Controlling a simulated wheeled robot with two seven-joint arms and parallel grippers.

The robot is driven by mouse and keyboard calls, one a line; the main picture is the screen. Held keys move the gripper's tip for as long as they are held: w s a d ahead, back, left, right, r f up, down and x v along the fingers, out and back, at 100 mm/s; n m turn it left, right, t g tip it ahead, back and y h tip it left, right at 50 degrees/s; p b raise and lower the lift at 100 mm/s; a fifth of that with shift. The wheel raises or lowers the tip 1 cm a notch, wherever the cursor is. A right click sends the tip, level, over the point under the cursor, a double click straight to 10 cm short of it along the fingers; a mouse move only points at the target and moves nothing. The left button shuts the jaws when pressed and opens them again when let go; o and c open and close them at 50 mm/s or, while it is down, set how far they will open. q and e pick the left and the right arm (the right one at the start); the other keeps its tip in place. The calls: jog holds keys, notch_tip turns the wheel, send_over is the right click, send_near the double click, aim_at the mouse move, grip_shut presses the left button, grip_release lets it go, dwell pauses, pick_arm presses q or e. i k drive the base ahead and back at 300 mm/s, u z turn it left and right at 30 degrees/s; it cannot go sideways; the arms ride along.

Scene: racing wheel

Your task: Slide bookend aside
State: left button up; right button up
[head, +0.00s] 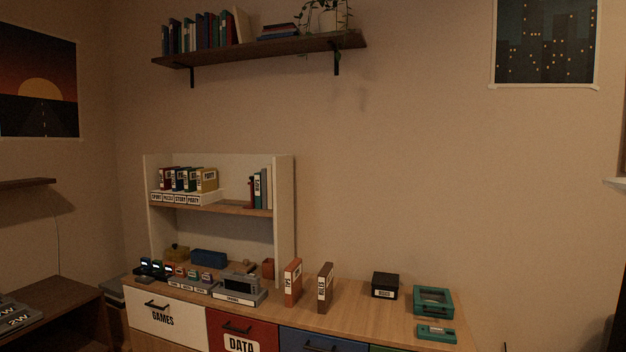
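A small dark red upright piece (252,193), which looks like a bookend, stands on the middle shelf (235,208) of the white shelf unit. It is at the left end of a short row of upright books (264,188) by the unit's right wall. Whether it touches the first book is too small to tell. Neither of my grippers is in the head view.
A white tray of labelled boxes (180,199) occupies the same shelf's left part. Below, the wooden cabinet top holds small devices, a grey machine (240,288), an orange upright case (293,283), a brown one (325,288), a black box (385,286) and a teal case (447,301).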

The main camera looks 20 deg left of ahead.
aim_at(252, 206)
jog(key=u, duration=0.9)
jog(key=i, duration=1.6)
jog(key=z, duration=0.65)
